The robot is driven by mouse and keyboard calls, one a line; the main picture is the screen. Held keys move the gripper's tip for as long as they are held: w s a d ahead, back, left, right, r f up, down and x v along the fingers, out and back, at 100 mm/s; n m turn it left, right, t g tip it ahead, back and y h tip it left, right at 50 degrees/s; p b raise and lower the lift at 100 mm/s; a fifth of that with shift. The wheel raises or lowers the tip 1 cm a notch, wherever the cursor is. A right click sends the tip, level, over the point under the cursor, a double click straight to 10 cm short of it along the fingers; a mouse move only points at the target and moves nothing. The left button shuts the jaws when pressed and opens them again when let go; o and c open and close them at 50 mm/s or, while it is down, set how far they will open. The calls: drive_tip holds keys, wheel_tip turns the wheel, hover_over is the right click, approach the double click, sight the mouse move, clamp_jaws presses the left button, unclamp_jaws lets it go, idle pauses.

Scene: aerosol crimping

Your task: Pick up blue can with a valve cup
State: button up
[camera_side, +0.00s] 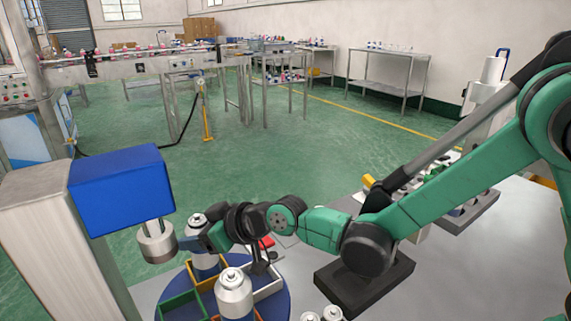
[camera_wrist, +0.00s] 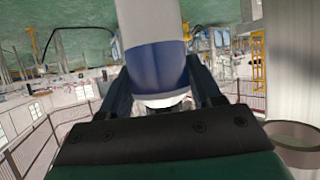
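A blue can (camera_side: 206,264) with a pale metal top stands at the blue round turntable (camera_side: 284,306), partly hidden by my gripper (camera_side: 207,238). In the wrist view the picture is upside down. There the can (camera_wrist: 157,65), white with a blue band, is between the two dark fingers of my gripper (camera_wrist: 160,78). The fingers lie close against both sides of the can, with no clear gap. Whether a valve cup sits on it is too small to tell. A second can (camera_side: 235,284) with a pale top stands nearer the camera on the turntable.
A blue machine head (camera_side: 121,190) with a metal crimping cylinder (camera_side: 157,243) hangs just left of the can. The turntable has coloured compartment dividers. A dark block (camera_side: 364,284) lies on the table to the right. Two small pale tops (camera_side: 322,314) show at the bottom edge.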

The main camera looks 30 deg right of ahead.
clamp_jaws()
drive_tip(key=shift+r, duration=0.1)
